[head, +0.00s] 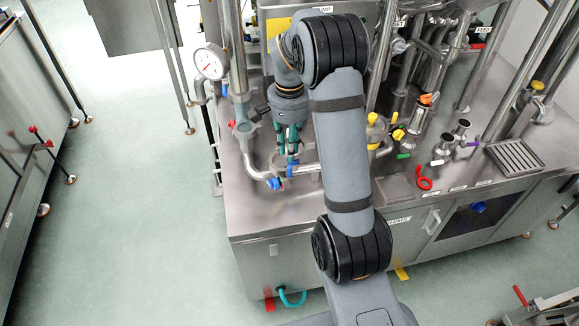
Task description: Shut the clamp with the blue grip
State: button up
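My gripper (291,152) points down over the left part of the steel bench, just above a bent steel pipe (257,172). Its dark and teal fingers show, but the gap between them is too small to judge. A blue part (275,183) sits at the lower end of the pipe, just below and left of the fingertips. More blue shows right under the fingertips. I cannot tell which blue part is the clamp's grip, or whether the clamp is open or shut. I cannot tell whether the fingers touch anything.
A pressure gauge (211,62) and upright pipes stand left of and behind my gripper. A yellow-topped fitting (375,128), a red clamp (424,179) and a drain grate (515,157) are to the right. The bench top (275,213) is clear in front of the pipe.

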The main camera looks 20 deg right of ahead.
aim_at(289, 166)
notch_tip(289, 166, down, 8)
jog(key=shift+p, duration=0.6)
jog(key=shift+c, duration=0.5)
grip_shut()
jog(key=shift+w, duration=0.15)
